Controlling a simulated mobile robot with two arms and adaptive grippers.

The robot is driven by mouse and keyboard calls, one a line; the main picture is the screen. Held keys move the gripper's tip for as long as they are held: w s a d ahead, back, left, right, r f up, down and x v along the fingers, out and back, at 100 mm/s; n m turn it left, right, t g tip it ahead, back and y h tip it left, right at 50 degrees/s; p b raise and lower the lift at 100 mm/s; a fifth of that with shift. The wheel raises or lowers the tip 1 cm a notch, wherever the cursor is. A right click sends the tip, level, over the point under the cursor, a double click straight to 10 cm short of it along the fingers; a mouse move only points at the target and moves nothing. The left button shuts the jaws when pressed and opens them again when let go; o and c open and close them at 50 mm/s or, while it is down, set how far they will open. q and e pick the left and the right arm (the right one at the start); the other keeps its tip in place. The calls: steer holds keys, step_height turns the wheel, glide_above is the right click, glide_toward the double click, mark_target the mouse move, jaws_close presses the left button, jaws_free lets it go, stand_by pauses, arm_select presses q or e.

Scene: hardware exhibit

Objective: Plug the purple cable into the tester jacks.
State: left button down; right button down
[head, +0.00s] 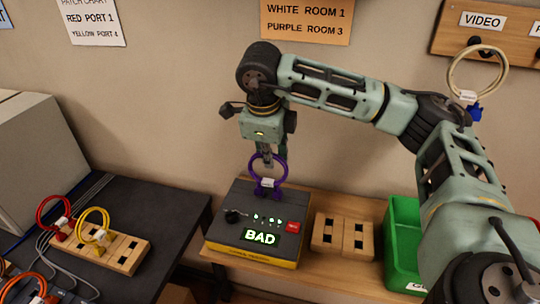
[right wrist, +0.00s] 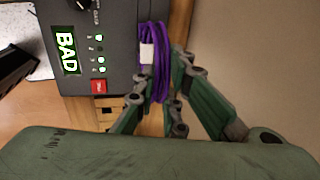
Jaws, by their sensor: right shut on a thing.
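The purple cable (head: 269,172) is a coiled loop with a white tag, and it hangs at the back edge of the tester. My right gripper (head: 266,158) is shut on the purple cable, which also shows between its fingers in the right wrist view (right wrist: 162,62). The tester (head: 232,226) is a dark box with a yellow base, a black knob, a red button and a lit display reading "BAD". The cable overlaps the tester's edge in both views. The fingers and coil hide the jacks, so I cannot tell whether the plugs are seated. My left gripper is not in view.
A wooden block with slots (head: 330,236) and a green bin (head: 402,245) stand right of the tester. A dark table (head: 150,205) at left holds a socket strip (head: 123,255) with red and yellow cables. A wooden panel (head: 440,42) is on the wall at upper right.

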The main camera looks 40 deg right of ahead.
steer(key=c, duration=1.7)
jaws_free()
steer(key=shift+c, duration=0.2)
steer(key=shift+o, duration=0.4)
steer(key=o, duration=0.6)
steer(key=shift+c, duration=0.2)
steer(key=shift+r, duration=0.1)
steer(key=p+v, duration=0.4)
steer(key=v, duration=0.3)
steer(key=shift+r, duration=0.15)
